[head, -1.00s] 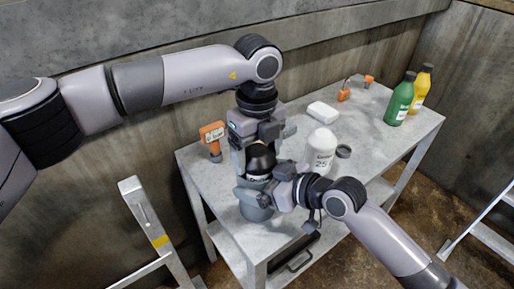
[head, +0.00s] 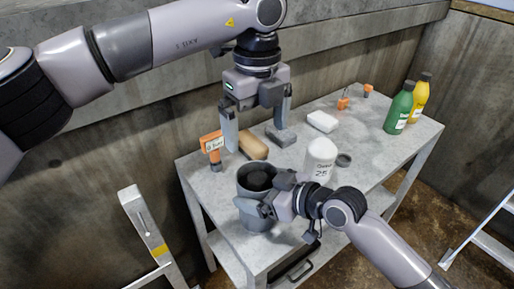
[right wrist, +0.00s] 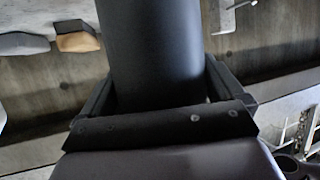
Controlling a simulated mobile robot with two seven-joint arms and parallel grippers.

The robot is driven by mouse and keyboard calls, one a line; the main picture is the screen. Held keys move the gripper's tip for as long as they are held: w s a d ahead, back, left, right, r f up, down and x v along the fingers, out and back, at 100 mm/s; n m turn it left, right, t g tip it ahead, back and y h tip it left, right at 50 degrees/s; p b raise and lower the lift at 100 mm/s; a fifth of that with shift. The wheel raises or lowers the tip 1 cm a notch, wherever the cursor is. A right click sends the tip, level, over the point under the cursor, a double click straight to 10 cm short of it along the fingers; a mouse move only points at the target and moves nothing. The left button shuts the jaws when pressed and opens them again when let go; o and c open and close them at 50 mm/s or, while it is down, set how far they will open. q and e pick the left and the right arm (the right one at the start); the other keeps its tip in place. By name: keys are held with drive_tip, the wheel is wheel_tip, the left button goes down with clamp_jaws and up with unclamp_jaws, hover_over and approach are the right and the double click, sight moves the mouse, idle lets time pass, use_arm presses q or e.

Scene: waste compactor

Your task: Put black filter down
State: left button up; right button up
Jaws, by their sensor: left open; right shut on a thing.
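A ladder (head: 150,230) stands left.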

use_arm(q)
wheel_tip(320, 180, up, 4)
drive_tip(key=shift+r, duration=0.1)
idle(0.4)
use_arm(e)
drive_tip(key=o, duration=0.8)
drive_tip(key=shift+c, duration=0.2)
